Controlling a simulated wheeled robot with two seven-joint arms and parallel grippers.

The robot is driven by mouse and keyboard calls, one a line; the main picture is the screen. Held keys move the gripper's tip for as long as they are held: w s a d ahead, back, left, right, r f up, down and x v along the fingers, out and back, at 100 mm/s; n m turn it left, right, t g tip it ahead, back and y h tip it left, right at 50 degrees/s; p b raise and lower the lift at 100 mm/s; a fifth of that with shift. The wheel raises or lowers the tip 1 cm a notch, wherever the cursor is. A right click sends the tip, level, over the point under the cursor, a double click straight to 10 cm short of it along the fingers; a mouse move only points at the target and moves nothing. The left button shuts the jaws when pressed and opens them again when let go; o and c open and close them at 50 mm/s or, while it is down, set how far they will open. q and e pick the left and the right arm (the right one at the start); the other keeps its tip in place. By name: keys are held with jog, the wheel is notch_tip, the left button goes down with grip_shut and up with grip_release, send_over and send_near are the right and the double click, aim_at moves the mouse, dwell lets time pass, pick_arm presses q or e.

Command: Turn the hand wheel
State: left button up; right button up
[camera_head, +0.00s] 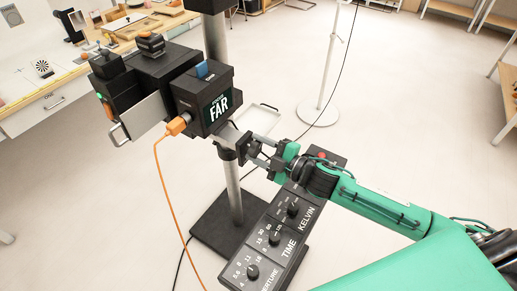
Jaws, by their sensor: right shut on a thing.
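A dark box-shaped device (205,95) with a label reading FAR stands on a grey column (233,190). My right gripper (248,147) reaches in from the right at the device's lower right side. It is shut on a small grey and black part there, which I take to be the hand wheel (229,138). The fingers and the clamp around the column hide much of this part, so its rim and angle cannot be made out. My left gripper is not in view.
An orange cable (163,190) hangs from the device. A black panel (265,250) with several knobs, marked TIME and KELVIN, lies below my right arm. A workbench (55,105) stands at the upper left, and a white stand (318,110) behind.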

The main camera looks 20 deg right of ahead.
jog(key=o, duration=1)
jog(key=shift+s+d+f, duration=0.15)
jog(key=shift+s+d, duration=0.2)
jog(key=shift+s, duration=0.15)
jog(key=shift+b+v, duration=2.25)
jog(key=shift+v, duration=4.05)
jog(key=shift+d, duration=0.1)
